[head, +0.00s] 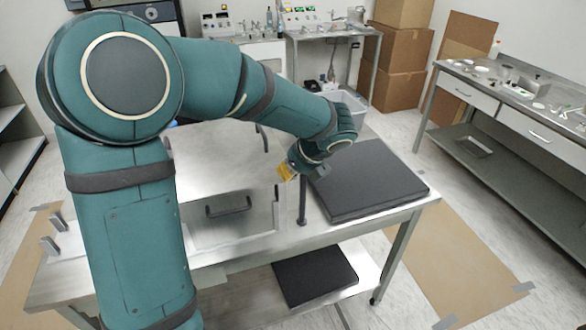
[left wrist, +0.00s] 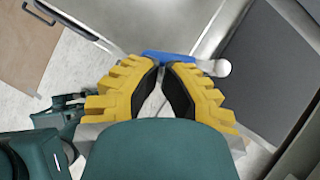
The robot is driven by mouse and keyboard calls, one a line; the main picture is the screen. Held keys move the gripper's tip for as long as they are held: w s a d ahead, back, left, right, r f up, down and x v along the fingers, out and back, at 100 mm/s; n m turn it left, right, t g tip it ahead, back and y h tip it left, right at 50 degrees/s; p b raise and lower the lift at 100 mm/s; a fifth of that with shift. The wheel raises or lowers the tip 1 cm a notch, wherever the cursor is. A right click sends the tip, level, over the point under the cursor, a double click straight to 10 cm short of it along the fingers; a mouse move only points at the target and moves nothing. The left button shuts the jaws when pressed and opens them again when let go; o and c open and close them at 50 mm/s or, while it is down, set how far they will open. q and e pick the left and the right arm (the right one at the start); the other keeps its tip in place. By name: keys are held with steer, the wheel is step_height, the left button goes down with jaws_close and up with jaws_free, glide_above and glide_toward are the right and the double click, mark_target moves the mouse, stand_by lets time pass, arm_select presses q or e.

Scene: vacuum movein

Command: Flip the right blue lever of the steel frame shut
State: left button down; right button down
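The steel frame shows as a flat steel panel (head: 232,165) with dark handles on the table, partly hidden behind my left arm. My left gripper (head: 288,172) is at its right side, beside a dark upright post (head: 302,203). In the left wrist view, the blue lever (left wrist: 168,56) with a pale round knob (left wrist: 221,68) lies at the tips of my yellow-fingered left gripper (left wrist: 160,66). The tips are close together with a narrow gap. I cannot tell whether they grip the lever or only touch it. The lever is hidden in the head view. My right gripper is out of view.
A dark square slab (head: 375,182) lies just right of the gripper on the steel table (head: 290,245). Another dark slab (head: 314,275) is on the lower shelf. Cardboard boxes (head: 398,60) and a clear bin (head: 345,105) stand behind. A side bench (head: 520,100) is at the right.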

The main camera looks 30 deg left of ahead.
arm_select(q)
steer(key=shift+a+r+m+t+p, duration=0.15)
steer(key=shift+a+m+t+p, duration=0.3)
steer(key=shift+m+p, duration=0.2)
steer(key=shift+a+m+t+h+p, duration=0.45)
steer(key=shift+a+m+p, duration=0.1)
steer(key=shift+m, duration=0.5)
steer(key=shift+a+m, duration=0.2)
steer(key=shift+m, duration=0.1)
steer(key=shift+w+a+p, duration=0.15)
steer(key=shift+a+p, duration=0.1)
steer(key=shift+p, duration=0.05)
steer(key=shift+d, duration=0.1)
